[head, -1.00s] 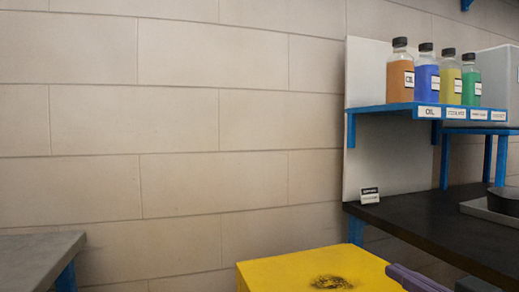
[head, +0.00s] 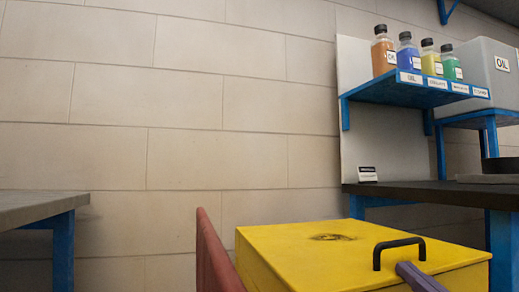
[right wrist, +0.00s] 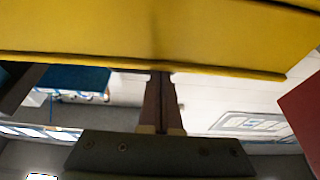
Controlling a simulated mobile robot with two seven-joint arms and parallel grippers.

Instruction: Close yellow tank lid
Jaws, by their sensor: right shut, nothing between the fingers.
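The yellow tank lid (head: 300,255) shows at the bottom of the head view, lying about flat, with a dark smudge on top and a black handle (head: 398,245) near its front right. I cannot tell whether it is fully seated. My right gripper (head: 410,268) is shut and empty, a purple-grey finger showing at the lid's front edge just below the handle. In the right wrist view the yellow surface (right wrist: 140,30) fills the top, and the closed fingertips (right wrist: 160,74) meet or overlap its edge; contact is unclear. My left gripper is not in view.
A red upright panel (head: 212,258) stands just left of the yellow lid. A dark-topped bench (head: 430,190) is on the right, below a blue shelf (head: 410,90) with several bottles. A grey table (head: 40,205) is on the left, before a plain block wall.

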